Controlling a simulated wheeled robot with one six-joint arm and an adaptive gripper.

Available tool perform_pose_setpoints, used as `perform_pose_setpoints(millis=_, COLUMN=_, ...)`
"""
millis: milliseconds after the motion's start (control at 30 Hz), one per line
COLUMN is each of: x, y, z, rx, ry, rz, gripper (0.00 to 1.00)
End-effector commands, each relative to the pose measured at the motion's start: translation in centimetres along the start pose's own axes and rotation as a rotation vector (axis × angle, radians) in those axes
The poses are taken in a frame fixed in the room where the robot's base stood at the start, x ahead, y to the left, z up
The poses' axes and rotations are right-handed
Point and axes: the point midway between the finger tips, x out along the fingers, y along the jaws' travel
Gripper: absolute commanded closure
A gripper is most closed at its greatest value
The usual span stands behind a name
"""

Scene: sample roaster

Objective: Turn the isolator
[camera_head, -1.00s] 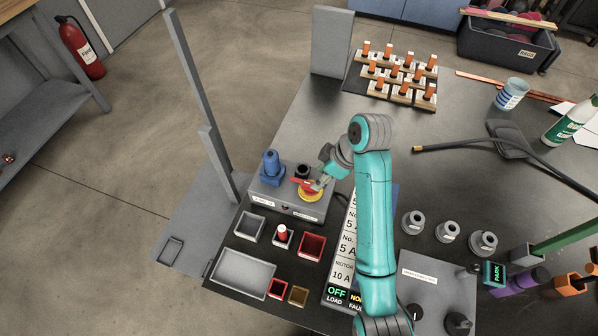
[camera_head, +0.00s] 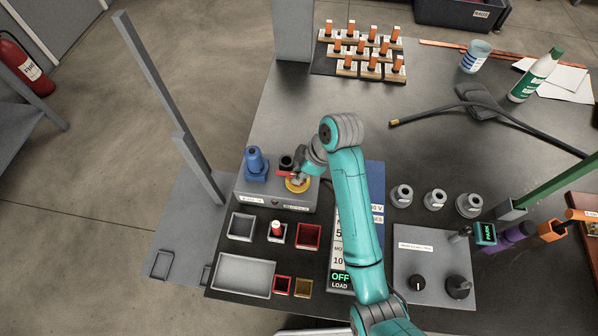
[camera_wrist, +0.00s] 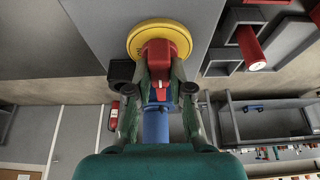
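The isolator is a red handle (camera_head: 286,173) on a round yellow plate (camera_head: 297,185), on the grey box (camera_head: 258,200) left of my arm. In the wrist view the red handle (camera_wrist: 164,52) stands out from the yellow plate (camera_wrist: 150,27). My gripper (camera_wrist: 160,75) has a finger on each side of the handle and appears closed on it. In the head view my gripper (camera_head: 301,176) is over the yellow plate and hides part of it and of the handle.
A blue plug (camera_head: 256,165) and a black knob (camera_head: 286,162) stand on the box beside the isolator. Small trays (camera_head: 243,275) lie in front. A panel reading OFF (camera_head: 341,276) is beneath my arm. A tall grey post (camera_head: 160,90) rises at left.

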Motion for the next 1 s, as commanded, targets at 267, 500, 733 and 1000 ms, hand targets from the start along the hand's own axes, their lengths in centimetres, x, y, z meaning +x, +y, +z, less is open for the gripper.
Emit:
perform_pose_setpoints(millis=267, x=0.02, y=-0.02, z=0.01, rx=0.016, ry=0.000, rz=0.006, gripper=1.00)
perform_pose_setpoints(millis=500, x=-0.01, y=-0.09, z=0.00, rx=0.110, ry=0.000, rz=0.046, gripper=1.00)
perform_pose_setpoints(millis=733, x=0.03, y=-0.21, z=-0.02, rx=0.283, ry=0.000, rz=0.119, gripper=1.00)
perform_pose_setpoints(millis=1000, x=0.05, y=-0.32, z=-0.09, rx=0.520, ry=-0.001, rz=0.217, gripper=1.00)
